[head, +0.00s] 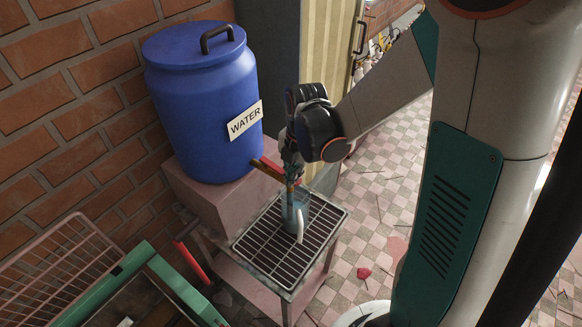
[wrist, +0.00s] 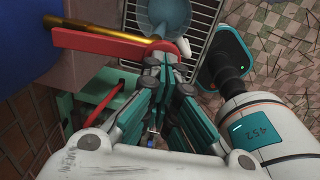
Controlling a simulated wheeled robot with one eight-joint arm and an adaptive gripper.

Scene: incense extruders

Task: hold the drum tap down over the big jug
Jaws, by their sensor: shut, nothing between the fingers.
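The blue drum (head: 205,105) labelled WATER stands on a pinkish block. Its tap has a brass body (wrist: 85,24) and a red lever (wrist: 100,40); the lever also shows in the head view (head: 266,170). The bluish jug (head: 286,214) with a white handle (head: 300,226) stands on the grate below the tap; part of it shows in the wrist view (wrist: 168,14). My gripper (head: 291,172) hides part of the tap in the head view.
A metal grate (head: 262,250) on a small stand holds the jug. A pink wire basket (head: 55,265) and a green-framed box (head: 175,288) are at the lower left. A brick wall (head: 50,110) is behind the drum. Checkered floor lies to the right.

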